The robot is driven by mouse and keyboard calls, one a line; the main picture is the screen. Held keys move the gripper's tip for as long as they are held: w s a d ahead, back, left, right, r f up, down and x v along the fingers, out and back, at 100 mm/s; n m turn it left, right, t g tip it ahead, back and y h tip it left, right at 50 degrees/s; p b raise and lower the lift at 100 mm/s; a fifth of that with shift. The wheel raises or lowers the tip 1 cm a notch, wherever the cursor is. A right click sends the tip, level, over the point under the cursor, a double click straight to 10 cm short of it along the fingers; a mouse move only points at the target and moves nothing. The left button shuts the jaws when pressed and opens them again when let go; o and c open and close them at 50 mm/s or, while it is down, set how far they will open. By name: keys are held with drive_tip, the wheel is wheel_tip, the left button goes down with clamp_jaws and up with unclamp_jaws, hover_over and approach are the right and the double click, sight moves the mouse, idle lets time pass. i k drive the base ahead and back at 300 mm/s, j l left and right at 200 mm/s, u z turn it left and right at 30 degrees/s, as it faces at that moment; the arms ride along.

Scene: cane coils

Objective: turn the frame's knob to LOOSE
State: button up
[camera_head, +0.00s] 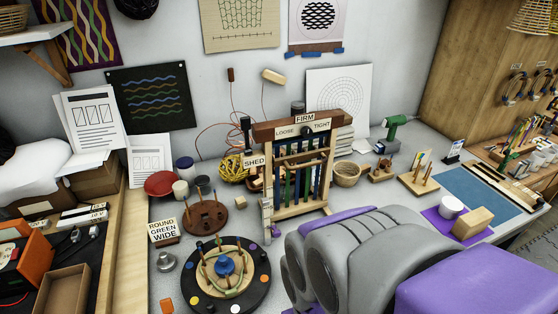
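The wooden frame (290,128) stands upright on the grey bench near the middle, strung with dark blue and green vertical strips. Its top bar carries a FIRM label (305,118). Below it are a LOOSE label (286,132) on the left and a TIGHT label (322,126) on the right. A small dark knob (307,131) sits between those labels; its pointing direction is too small to tell. A SHED label (255,161) is at the frame's left side. My grey and purple arm fills the lower right, in front of the frame; I cannot make out my gripper's fingers.
A round black tray (262,291) with pegs and a ROUND GREEN WIDE sign (162,230) stand at front left. A wicker basket (347,175), a green drill (394,127) and a peg block (418,185) are right of the frame. A purple mat (440,222) lies beyond my arm.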

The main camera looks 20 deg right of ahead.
sight(306, 131)
drive_tip(key=k+z, duration=0.1)
drive_tip(key=z, duration=0.25)
drive_tip(key=k+z, duration=0.15)
drive_tip(key=z, duration=0.25)
drive_tip(key=k+z, duration=0.1)
drive_tip(key=z, duration=0.25)
